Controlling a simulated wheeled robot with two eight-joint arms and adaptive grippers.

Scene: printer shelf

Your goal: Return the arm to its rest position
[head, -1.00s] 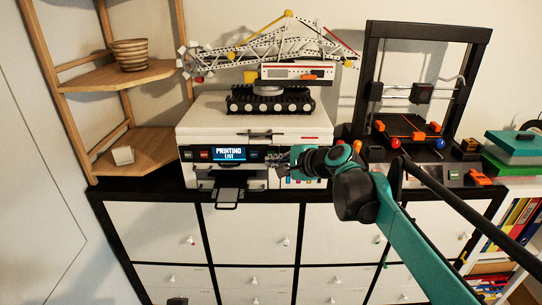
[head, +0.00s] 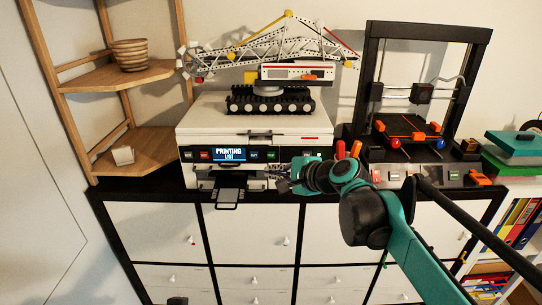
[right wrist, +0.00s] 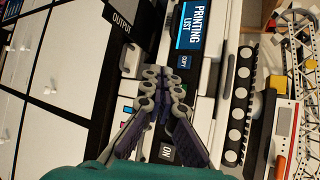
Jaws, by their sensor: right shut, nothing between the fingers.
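My right arm, teal and black, comes in from the lower right in the head view. Its gripper (head: 277,173) is shut and empty in front of the right part of the printer's front. In the right wrist view the gripper's closed fingers (right wrist: 165,85) lie over the printer front, close to the ON button (right wrist: 167,152). Any gap to the panel is hard to judge. The white printer (head: 255,112) has a lit screen (head: 229,154) reading "PRINTING LIST".
The printer's output tray (head: 229,192) sticks out below the screen. A crane model (head: 290,72) stands on the printer. A 3D printer (head: 412,150) stands to the right. A wooden corner shelf (head: 118,77) with a bowl (head: 131,54) is at left. White drawers (head: 245,235) fill the cabinet below.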

